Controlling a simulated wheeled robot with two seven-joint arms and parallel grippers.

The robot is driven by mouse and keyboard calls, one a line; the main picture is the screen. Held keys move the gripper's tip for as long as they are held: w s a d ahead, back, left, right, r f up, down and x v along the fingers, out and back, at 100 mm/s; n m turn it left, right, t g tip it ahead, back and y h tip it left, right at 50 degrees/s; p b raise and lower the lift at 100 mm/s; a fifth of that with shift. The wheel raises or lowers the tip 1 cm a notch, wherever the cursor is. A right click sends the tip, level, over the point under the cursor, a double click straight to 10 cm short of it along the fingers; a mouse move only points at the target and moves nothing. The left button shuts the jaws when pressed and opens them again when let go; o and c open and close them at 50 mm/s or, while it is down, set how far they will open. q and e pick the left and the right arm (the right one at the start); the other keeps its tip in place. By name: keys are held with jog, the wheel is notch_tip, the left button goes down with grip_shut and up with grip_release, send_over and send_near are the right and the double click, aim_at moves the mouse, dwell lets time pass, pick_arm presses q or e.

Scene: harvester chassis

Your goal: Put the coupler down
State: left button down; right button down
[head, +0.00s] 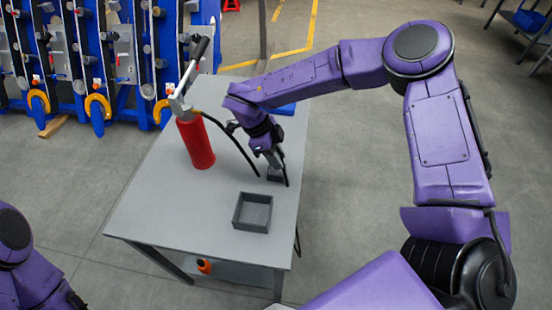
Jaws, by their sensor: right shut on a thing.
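My right gripper (277,170) is low over the right side of the grey table (180,215), pointing down. It is shut on the coupler, a small dark grey piece (275,175) at its fingertips that is mostly hidden by the fingers. I cannot tell whether the coupler touches the tabletop. My left gripper is out of view; only part of my left arm shows at the lower left.
An open grey box (252,212) stands in front of the gripper. A red fire extinguisher (195,142) with a black hose stands to its left. A blue item (286,109) lies behind my arm. An orange item (204,266) is under the table. The tabletop's front left is clear.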

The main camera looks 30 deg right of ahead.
jog(key=w+f, duration=0.1)
jog(key=f, duration=0.1)
jog(key=w+f, duration=0.1)
jog(key=f, duration=0.1)
jog(key=w+d+f+p, duration=0.1)
jog(key=f, duration=0.1)
jog(key=shift+d+f, duration=0.1)
jog(key=shift+f, duration=0.2)
jog(key=shift+f, duration=0.1)
jog(key=shift+s+f, duration=0.1)
jog(key=c, duration=0.9)
grip_release()
jog(key=shift+o, duration=0.2)
jog(key=shift+r, duration=0.25)
jog(key=b+v, duration=0.2)
jog(key=v, duration=1)
